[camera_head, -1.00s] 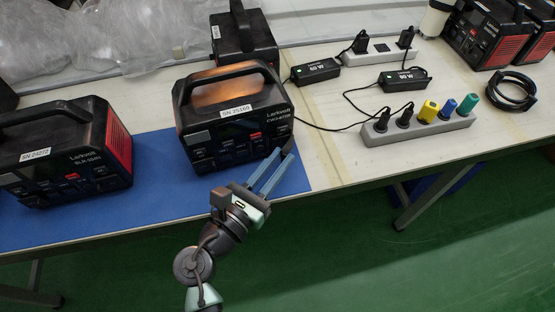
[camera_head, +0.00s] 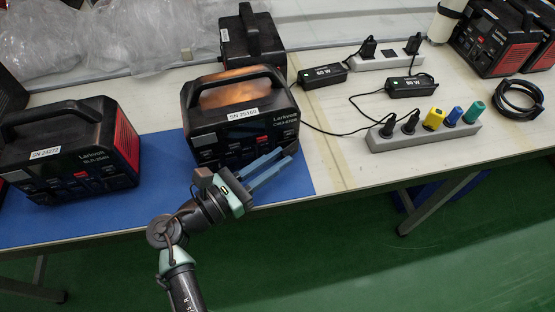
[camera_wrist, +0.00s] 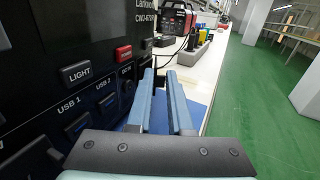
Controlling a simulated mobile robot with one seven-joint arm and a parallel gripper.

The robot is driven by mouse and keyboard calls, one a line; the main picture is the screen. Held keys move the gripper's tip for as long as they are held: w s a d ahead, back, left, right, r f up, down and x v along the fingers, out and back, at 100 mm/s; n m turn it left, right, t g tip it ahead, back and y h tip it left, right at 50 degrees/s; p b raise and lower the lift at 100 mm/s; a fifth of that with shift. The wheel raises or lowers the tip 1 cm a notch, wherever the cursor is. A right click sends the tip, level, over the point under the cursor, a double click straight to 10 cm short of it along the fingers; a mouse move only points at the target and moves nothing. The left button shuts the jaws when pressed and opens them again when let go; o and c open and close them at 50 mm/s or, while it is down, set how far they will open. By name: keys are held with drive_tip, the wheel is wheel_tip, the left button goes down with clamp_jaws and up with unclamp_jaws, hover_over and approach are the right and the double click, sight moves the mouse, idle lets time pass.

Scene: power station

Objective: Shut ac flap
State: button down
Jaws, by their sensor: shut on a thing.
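The black power station labelled SN 25160 (camera_head: 205,122) stands on a blue mat, its front facing me. In the wrist view its front panel (camera_wrist: 95,50) fills the left side, with LIGHT, POWER and USB markings. My gripper (camera_head: 286,154) reaches along the lower right of this front. Its two blue fingers (camera_wrist: 160,76) run nearly parallel with a narrow gap. A small dark piece, which looks like the ac flap (camera_head: 291,147), is at the fingertips at the panel's right end. The fingers are shut on it. Its angle and hinge are hidden.
Another power station (camera_head: 70,150) stands at the left, and one (camera_head: 250,40) behind. A grey power strip (camera_head: 425,135) with several plugs, two black adapters and a coiled cable (camera_head: 518,98) lie to the right. The table's front edge is just below my gripper.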

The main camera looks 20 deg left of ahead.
drive_tip(key=c, duration=0.9)
unclamp_jaws()
